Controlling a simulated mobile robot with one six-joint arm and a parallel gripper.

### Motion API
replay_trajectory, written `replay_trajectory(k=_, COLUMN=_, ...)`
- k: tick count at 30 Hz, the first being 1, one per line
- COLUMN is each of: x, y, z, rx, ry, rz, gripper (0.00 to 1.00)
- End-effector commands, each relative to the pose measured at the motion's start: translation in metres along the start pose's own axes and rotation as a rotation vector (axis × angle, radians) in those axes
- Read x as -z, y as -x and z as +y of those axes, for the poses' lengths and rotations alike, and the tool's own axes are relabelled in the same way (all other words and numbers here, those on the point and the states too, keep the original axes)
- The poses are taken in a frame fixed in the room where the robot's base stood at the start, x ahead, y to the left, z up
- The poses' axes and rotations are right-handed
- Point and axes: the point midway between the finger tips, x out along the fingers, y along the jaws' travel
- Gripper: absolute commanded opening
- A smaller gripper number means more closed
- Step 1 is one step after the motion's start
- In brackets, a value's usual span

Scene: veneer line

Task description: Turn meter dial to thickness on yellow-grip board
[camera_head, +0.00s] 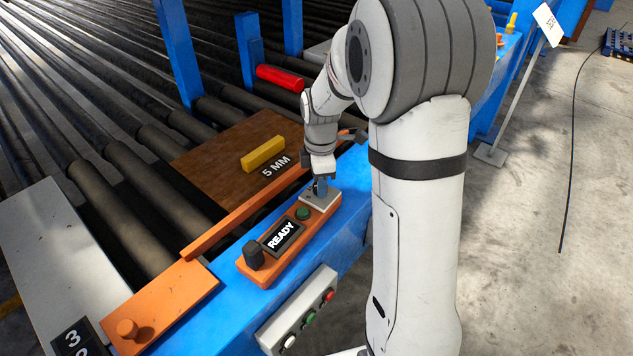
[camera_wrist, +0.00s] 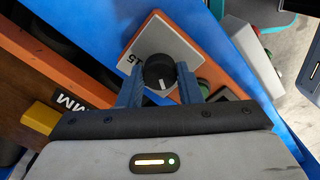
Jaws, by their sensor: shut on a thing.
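The brown board (camera_head: 215,160) with the yellow grip (camera_head: 263,154) lies on the rollers and is marked "5 MM". The orange meter (camera_head: 262,262) sits on the blue rail, with a display reading "READY" (camera_head: 282,236), a green button (camera_head: 303,213) and a black knob (camera_head: 254,254) at its near end. My gripper (camera_head: 320,186) is over the pale plate at the meter's far end. In the wrist view its blue fingers (camera_wrist: 160,80) are shut on the black dial (camera_wrist: 157,70), one on each side. The dial's white mark points toward my gripper's body. A partly legible number shows on the plate (camera_wrist: 181,52).
A grey control box (camera_head: 297,312) with white, green and red buttons hangs on the rail's near side. An orange plate with a knob (camera_head: 127,328) and a pale board (camera_head: 55,250) are at lower left. A red cylinder (camera_head: 281,78) lies behind my arm. Open floor is right.

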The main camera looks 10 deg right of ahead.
Motion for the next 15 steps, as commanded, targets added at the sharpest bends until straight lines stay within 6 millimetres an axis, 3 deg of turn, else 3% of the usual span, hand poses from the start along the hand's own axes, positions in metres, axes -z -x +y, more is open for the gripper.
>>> replay_trajectory(k=5, x=0.0002, y=0.0002, z=0.0, rx=0.0, ry=0.0, rz=0.0, gripper=0.09)
replay_trajectory(k=6, x=0.0002, y=0.0001, z=0.0, rx=0.0, ry=0.0, rz=0.0, gripper=0.33)
replay_trajectory(k=15, x=0.0002, y=0.0001, z=0.0, rx=0.0, ry=0.0, rz=0.0, gripper=0.54)
